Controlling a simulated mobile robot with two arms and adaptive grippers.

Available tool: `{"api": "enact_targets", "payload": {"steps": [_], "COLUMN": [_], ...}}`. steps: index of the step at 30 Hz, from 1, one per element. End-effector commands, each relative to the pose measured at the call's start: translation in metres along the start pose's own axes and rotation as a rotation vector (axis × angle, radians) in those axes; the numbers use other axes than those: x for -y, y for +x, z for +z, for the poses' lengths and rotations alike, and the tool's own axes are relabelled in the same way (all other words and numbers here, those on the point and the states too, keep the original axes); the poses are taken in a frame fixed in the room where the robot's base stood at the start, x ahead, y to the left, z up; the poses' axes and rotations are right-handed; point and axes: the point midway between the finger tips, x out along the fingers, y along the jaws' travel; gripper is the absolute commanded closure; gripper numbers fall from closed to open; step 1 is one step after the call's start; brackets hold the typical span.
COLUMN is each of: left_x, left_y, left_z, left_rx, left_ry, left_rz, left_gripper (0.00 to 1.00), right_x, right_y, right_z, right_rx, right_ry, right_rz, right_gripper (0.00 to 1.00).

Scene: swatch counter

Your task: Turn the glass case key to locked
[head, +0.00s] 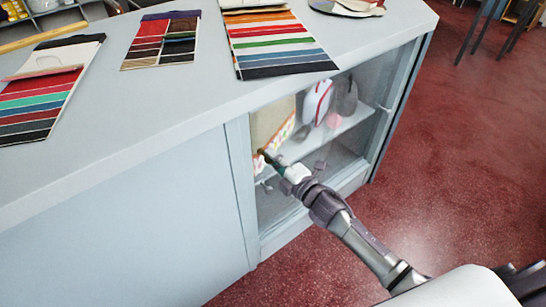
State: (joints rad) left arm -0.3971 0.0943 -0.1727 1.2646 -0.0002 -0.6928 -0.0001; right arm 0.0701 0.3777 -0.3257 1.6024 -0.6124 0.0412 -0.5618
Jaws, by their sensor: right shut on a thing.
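The glass case (350,127) is set into the front of the grey counter, with a shelf and several items behind its glass. My right gripper (270,159) reaches in from the lower right to the left part of the case front, near its left frame. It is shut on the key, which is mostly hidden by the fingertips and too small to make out. Which way the key is turned cannot be told. My left gripper is not in view.
Striped fabric swatch cards (277,42) lie on the grey counter top (190,95). The counter's front edge runs above my right gripper. The red speckled floor (460,150) is open to the right of the counter. Dark stool legs (480,25) stand at the upper right.

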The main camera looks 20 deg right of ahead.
Motion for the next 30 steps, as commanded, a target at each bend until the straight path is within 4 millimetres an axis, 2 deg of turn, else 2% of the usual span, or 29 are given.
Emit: {"api": "enact_targets", "payload": {"steps": [5, 6, 9, 10, 20, 23, 30], "left_x": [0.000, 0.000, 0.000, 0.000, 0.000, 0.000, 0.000], "left_y": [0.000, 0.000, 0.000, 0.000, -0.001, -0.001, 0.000], "left_z": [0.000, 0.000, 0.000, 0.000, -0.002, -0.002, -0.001], "left_rx": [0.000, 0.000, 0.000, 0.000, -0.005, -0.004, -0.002], "left_ry": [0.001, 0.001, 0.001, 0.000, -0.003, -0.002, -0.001], "left_rz": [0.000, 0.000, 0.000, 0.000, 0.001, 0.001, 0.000], "left_gripper": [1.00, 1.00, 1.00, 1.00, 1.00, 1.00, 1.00], "right_x": [0.001, 0.001, 0.001, 0.001, 0.001, 0.002, 0.003], "right_y": [0.000, 0.000, 0.000, 0.000, -0.003, -0.014, -0.064], "right_z": [0.000, 0.000, 0.000, 0.000, 0.000, 0.000, 0.000], "right_rx": [0.001, 0.001, 0.001, 0.001, 0.001, 0.000, 0.001], "right_ry": [0.000, -0.001, -0.001, -0.001, -0.002, -0.001, 0.000], "right_rz": [-0.002, -0.002, -0.002, -0.002, -0.002, -0.003, -0.006], "right_gripper": [1.00, 0.87, 0.70, 0.68, 0.68, 0.68, 0.68]}}
